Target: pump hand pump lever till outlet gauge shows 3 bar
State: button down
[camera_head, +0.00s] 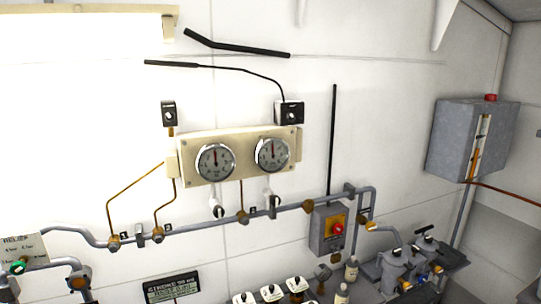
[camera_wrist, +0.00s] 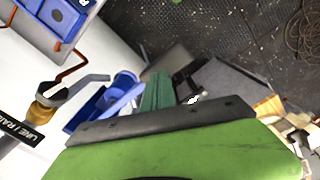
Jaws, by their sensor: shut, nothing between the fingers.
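Two round dial gauges sit side by side on a cream panel (camera_head: 240,180) in the head view, the left gauge (camera_head: 215,161) and the right gauge (camera_head: 272,155). Both needles point roughly upward; the numbers are too small to read, and I cannot tell which is the outlet gauge. Grey pump-like bodies (camera_head: 394,268) with black handles (camera_head: 425,233) stand at the lower right; I cannot tell which part is the pump lever. My gripper (camera_wrist: 165,122), green with a dark edge, fills the bottom of the wrist view, shut and empty. It is not visible in the head view.
A grey pipe (camera_head: 200,231) runs along the white wall below the gauges. A grey box with a red knob (camera_head: 337,228) and a wall tank (camera_head: 468,140) stand to the right. The wrist view shows blue parts (camera_wrist: 122,88) and dark floor (camera_wrist: 225,30).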

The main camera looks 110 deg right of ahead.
notch_tip(320, 180, up, 5)
jog(key=p, duration=0.5)
